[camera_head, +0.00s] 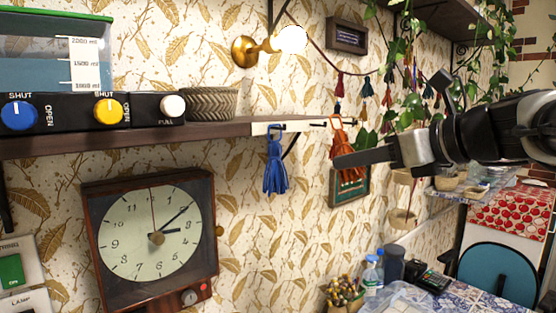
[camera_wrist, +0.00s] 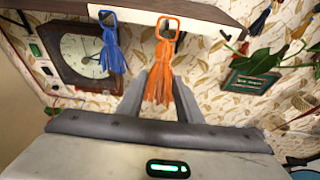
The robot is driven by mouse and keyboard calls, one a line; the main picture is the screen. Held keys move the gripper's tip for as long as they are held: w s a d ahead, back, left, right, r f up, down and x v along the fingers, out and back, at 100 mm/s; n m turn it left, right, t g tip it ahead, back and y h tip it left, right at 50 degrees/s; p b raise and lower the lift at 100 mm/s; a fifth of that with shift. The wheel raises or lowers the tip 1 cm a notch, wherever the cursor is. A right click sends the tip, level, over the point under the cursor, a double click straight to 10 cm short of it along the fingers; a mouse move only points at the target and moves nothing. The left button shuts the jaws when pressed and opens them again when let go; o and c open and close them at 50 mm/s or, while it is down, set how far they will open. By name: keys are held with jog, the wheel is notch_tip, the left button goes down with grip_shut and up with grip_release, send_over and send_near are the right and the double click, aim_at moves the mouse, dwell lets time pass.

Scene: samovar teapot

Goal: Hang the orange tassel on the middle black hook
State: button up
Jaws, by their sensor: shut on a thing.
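The orange tassel (camera_head: 350,178) hangs upright below the shelf's right end, its loop at the top near the height of the hook strip. A small black hook (camera_head: 318,124) sticks out of the white strip (camera_head: 296,127), just left of the orange loop. I cannot tell whether the loop touches a hook.
A blue tassel (camera_head: 275,168) hangs from the strip's left end. The wooden shelf (camera_head: 190,129) carries a woven bowl (camera_head: 208,103) and a dispenser with knobs. A clock (camera_head: 150,235) hangs below. A green plaque (camera_wrist: 252,82) and trailing leaves are close on the right.

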jog(key=shift+r+b+x, duration=0.2)
jog(key=shift+x, duration=0.8)
jog(key=shift+r+b+x, duration=0.15)
jog(key=shift+r+x, duration=0.1)
jog(key=shift+x, duration=0.75)
jog(key=shift+w+a+f, duration=0.35)
jog(key=shift+w+a, duration=0.05)
jog(key=shift+w, duration=0.1)
jog(key=o, duration=1.1)
